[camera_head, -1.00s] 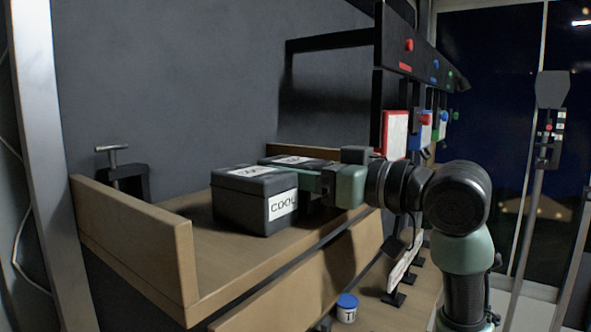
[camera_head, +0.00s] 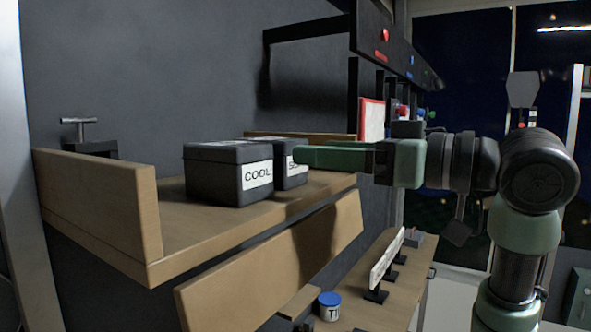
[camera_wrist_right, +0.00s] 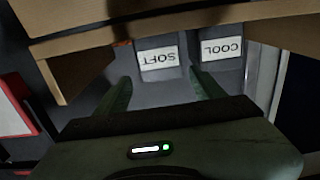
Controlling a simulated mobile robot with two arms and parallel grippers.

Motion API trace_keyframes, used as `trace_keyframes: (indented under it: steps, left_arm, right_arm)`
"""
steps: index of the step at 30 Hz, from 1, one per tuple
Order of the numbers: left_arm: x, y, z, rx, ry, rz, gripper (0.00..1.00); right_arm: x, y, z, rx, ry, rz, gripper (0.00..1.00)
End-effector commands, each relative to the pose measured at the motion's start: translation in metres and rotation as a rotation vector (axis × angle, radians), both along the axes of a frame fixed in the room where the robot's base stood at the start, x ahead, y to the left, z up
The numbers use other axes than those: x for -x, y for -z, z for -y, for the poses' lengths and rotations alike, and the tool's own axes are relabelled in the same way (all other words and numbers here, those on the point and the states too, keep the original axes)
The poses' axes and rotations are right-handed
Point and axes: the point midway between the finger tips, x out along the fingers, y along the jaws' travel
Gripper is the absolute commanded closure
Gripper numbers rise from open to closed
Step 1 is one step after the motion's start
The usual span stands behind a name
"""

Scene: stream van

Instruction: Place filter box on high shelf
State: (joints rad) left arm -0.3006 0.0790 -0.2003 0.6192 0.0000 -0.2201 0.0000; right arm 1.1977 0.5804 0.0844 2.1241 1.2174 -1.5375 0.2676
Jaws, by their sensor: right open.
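Two dark lidded boxes stand side by side on the high wooden shelf (camera_head: 120,235). The nearer one is the COOL box (camera_head: 228,172), with a white label. The SOFT box (camera_head: 291,172) stands just behind it, its label partly covered by my gripper; no label reads "filter". My right gripper (camera_head: 302,157) is open and empty, to the right of the SOFT box. In the right wrist view, the SOFT box (camera_wrist_right: 158,72) lies ahead between the spread fingers (camera_wrist_right: 160,90), upside down in the picture, beside the COOL box (camera_wrist_right: 221,65). My left gripper is out of view.
A wooden end board (camera_head: 100,200) closes the shelf's near end. A black rack (camera_head: 395,45) with coloured knobs hangs beyond my gripper. Below, a lower bench (camera_head: 375,265) holds a blue-lidded jar (camera_head: 329,306) and a white sign on stands (camera_head: 387,262).

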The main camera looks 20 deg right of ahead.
Motion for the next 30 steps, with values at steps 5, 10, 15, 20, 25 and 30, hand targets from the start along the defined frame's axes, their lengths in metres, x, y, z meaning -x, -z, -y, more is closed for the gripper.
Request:
trace_keyframes:
  steps: [5, 10, 15, 20, 25, 30]
  left_arm:
    - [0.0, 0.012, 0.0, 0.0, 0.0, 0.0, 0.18]
    - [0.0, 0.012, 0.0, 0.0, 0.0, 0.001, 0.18]
    - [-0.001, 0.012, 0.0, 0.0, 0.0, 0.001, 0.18]
    - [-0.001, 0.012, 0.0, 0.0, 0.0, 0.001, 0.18]
    - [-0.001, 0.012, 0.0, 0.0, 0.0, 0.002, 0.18]
    - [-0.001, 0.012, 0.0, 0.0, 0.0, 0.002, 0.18]
  right_arm:
    - [0.016, 0.001, 0.013, -0.001, 0.001, 0.001, 0.31]
    - [0.02, 0.0, 0.016, -0.001, 0.0, -0.001, 0.31]
    - [0.02, -0.001, 0.016, -0.001, 0.0, -0.001, 0.31]
    - [0.02, -0.001, 0.016, -0.001, 0.0, -0.001, 0.31]
    - [0.02, 0.0, 0.015, -0.001, 0.0, -0.001, 0.31]
    - [0.02, 0.0, 0.015, -0.001, 0.0, -0.001, 0.31]
